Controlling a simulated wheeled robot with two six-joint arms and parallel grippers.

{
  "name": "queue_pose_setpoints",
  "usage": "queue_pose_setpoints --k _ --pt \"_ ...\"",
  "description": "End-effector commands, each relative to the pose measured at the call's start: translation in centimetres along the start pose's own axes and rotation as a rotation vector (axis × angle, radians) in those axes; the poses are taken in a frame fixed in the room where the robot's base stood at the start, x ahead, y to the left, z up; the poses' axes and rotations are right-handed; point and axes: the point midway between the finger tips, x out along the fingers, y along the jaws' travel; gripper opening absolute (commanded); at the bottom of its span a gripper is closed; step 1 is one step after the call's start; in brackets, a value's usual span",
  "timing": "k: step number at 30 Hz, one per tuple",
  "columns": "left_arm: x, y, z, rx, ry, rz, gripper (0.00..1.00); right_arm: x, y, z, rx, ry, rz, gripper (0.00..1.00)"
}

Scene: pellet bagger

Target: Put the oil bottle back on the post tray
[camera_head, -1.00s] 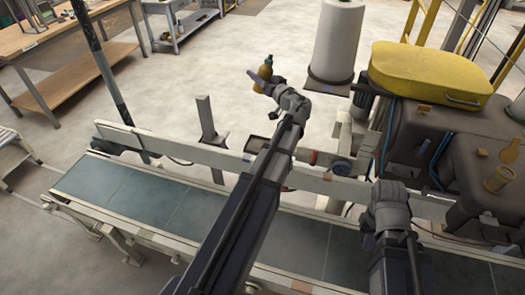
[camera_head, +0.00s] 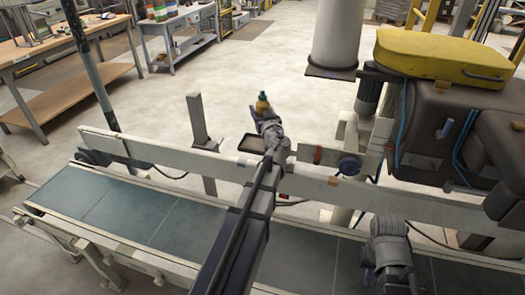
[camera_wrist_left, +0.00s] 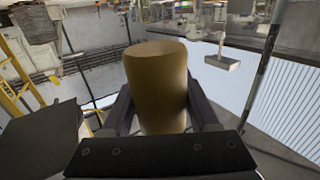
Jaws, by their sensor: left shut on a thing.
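The oil bottle (camera_head: 262,104) is amber-brown with a dark top and stands about upright in my left gripper (camera_head: 264,114), beyond the conveyor's far rail. In the left wrist view the bottle's brown body (camera_wrist_left: 158,85) fills the space between the two dark fingers, which are shut on it. The post tray (camera_head: 238,144) is a small dark tray with a pale rim, just left of and nearer than the bottle in the head view. The tray looks empty where it shows; my left wrist is close to its right edge. My right gripper (camera_head: 388,245) is over the belt; its fingers cannot be made out.
The conveyor belt (camera_head: 140,222) and its pale far rail (camera_head: 150,153) run under my arms. A grey post (camera_head: 198,120) stands left of the tray. A machine with a yellow cover (camera_head: 440,55) is at right. Open floor lies beyond the rail.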

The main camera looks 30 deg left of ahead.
Motion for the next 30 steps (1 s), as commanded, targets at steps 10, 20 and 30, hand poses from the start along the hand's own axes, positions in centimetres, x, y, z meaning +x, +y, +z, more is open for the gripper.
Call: queue_pose_setpoints --k 10,20,30 --pt "0.0 0.0 3.4 0.001 0.0 -0.001 0.0 3.4 -0.3 -0.2 0.0 0.0 0.0 0.0" --pt "0.0 0.0 6.4 0.002 0.0 -0.002 0.0 6.3 -0.6 -0.4 0.0 0.0 0.0 0.0" --pt "0.0 0.0 8.6 0.002 0.0 -0.002 0.0 8.5 -0.8 -0.5 0.0 0.0 0.0 0.0"
